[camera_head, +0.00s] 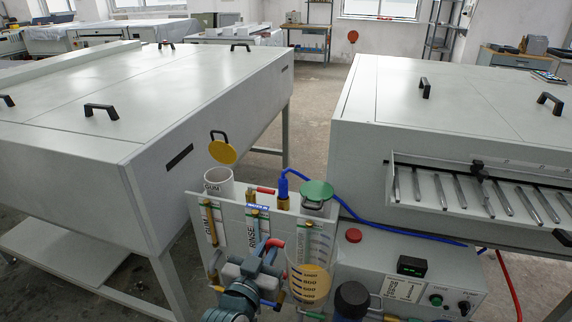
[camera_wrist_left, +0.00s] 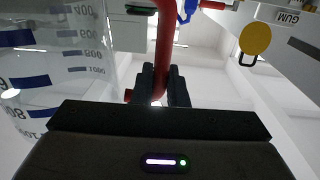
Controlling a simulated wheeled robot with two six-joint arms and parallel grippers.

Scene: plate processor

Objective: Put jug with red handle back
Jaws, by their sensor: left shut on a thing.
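The jug with the red handle (camera_head: 308,283) is clear plastic with blue level marks and some yellowish liquid at the bottom. It stands out in front of the white panel, near the green-lidded container. My left gripper (camera_head: 270,250) is at the jug's left side, shut on its red handle. In the left wrist view the red handle (camera_wrist_left: 163,50) runs up between the two fingers (camera_wrist_left: 163,88), and the marked jug wall (camera_wrist_left: 60,75) fills the left. The jug's base is partly hidden in the head view. My right gripper is not in view.
The white panel (camera_head: 232,222) carries gauges, a GUM tube (camera_head: 217,186) with its yellow lid (camera_head: 222,152) open and a green-lidded container (camera_head: 316,198). A control box (camera_head: 430,275) is at the right. Large machines (camera_head: 130,110) flank the panel.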

